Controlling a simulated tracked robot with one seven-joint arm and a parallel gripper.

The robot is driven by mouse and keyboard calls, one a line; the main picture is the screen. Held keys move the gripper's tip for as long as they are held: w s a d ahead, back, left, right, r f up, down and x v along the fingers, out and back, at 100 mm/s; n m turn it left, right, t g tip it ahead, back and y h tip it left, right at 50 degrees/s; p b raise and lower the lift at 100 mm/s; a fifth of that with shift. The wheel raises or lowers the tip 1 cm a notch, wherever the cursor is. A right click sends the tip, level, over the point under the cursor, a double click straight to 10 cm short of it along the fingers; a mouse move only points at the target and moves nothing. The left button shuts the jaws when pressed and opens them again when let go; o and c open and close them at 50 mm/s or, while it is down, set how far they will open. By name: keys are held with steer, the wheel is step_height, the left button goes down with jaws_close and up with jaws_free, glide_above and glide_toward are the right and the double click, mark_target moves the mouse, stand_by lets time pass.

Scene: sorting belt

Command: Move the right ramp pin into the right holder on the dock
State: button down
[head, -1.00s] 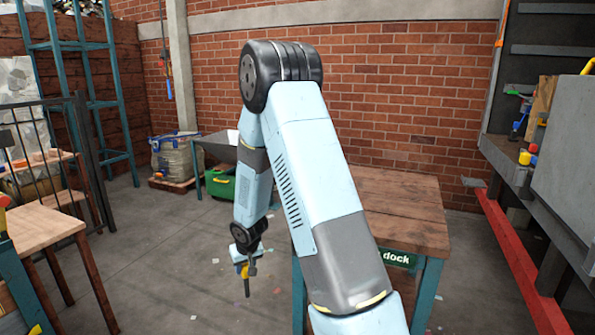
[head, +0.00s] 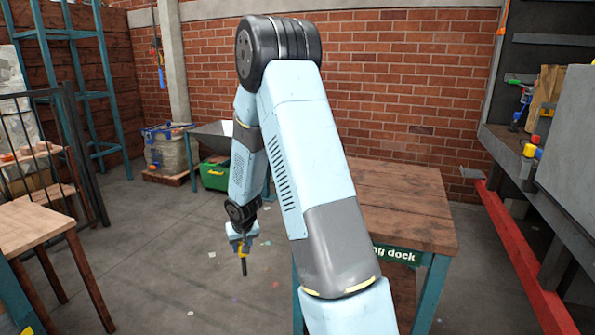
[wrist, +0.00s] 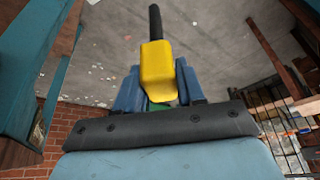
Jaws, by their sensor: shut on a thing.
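My gripper (head: 242,246) hangs low over the open floor, to the left of the dock. It is shut on a pin with a yellow block-shaped grip (wrist: 157,70) and a dark shaft (wrist: 155,22). In the head view the pin (head: 244,267) hangs with its shaft pointing down, clear of the floor. The wooden-topped dock (head: 415,215) carries a green sign, partly covered by my arm. My arm hides the left part of the dock top. I cannot make out a holder on it.
A wooden table (head: 30,222) stands at the left. A long red beam (head: 520,255) and a grey ledge border the right. A green box (head: 214,176) and a sack on a pallet (head: 166,155) sit at the back. Open floor lies between the left table and dock.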

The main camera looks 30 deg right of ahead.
steer(key=s+d+r+m+g+h, duration=0.1)
steer(key=s+d+r+m, duration=0.3)
steer(key=r, duration=0.5)
steer(key=s+d+r+m+h, duration=0.1)
steer(key=s+d+r+m, duration=0.1)
steer(key=d+r, duration=0.6)
steer(key=s+d+r+m+g+h, duration=0.1)
steer(key=s+d+r+m, duration=0.25)
steer(key=r, duration=0.55)
steer(key=shift+d+f, duration=0.25)
steer(key=shift+f, duration=1.2)
steer(key=shift+d+f, duration=0.2)
steer(key=shift+f, duration=1.2)
steer(key=shift+s+a+f, duration=0.1)
steer(key=shift+a+f, duration=0.05)
steer(key=shift+f, duration=0.05)
step_height(320, 180, down, 8)
steer(key=c, duration=0.6)
jaws_free()
steer(key=v, duration=1.3)
steer(key=shift+s+a+r, duration=0.2)
steer(key=shift+r, duration=0.1)
